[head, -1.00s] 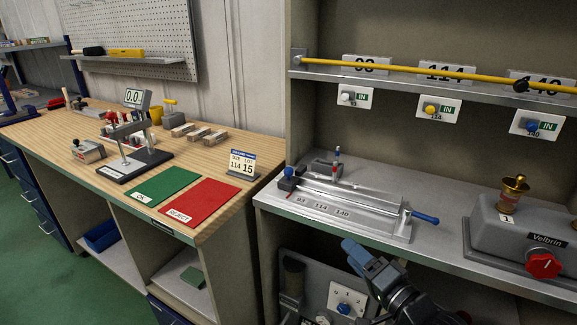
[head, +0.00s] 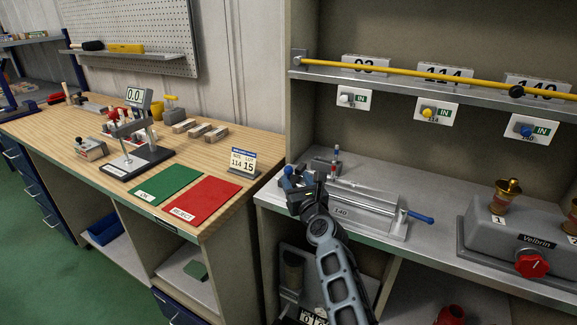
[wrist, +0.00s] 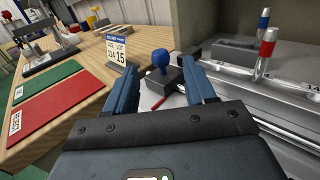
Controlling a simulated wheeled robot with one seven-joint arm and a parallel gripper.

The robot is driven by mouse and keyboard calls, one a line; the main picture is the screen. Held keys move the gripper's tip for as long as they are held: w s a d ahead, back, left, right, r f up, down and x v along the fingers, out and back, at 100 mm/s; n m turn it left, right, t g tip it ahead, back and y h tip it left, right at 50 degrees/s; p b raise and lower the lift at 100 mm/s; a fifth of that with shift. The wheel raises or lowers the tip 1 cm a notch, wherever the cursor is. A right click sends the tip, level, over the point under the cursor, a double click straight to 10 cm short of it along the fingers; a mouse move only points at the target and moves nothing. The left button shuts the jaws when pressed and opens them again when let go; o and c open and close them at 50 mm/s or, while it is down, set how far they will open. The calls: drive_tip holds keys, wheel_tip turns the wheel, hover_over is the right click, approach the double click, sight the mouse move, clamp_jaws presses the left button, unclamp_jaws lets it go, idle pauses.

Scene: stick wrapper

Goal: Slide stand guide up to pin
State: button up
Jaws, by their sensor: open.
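A grey stand (head: 365,212) lies on the metal shelf, with bright rods and a plate whose 140 mark shows; my arm hides its other marks. At its left end is a small dark block with a blue knob (head: 288,171), which I take for the guide. In the wrist view the blue knob (wrist: 160,58) stands upright just beyond and between my open fingers, with nothing held. My gripper (head: 304,180) is just right of the knob in the head view. A red-and-blue pin (wrist: 265,52) stands upright to the right. I cannot tell whether a finger touches the block.
A blue-handled lever (head: 420,217) sticks out at the stand's right end. A grey Velbrin unit (head: 520,240) is further right. A yellow rail (head: 430,72) with a black stop runs above. A card reading 114 and 15 (head: 243,162) stands on the wooden bench at left.

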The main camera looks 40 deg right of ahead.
sight(290, 170)
drive_tip(key=shift+b+x, duration=0.5)
drive_tip(key=shift+x, duration=0.25)
drive_tip(key=shift+b+x, duration=1.2)
drive_tip(key=shift+x, duration=1.95)
drive_tip(key=shift+c, duration=0.3)
clamp_jaws()
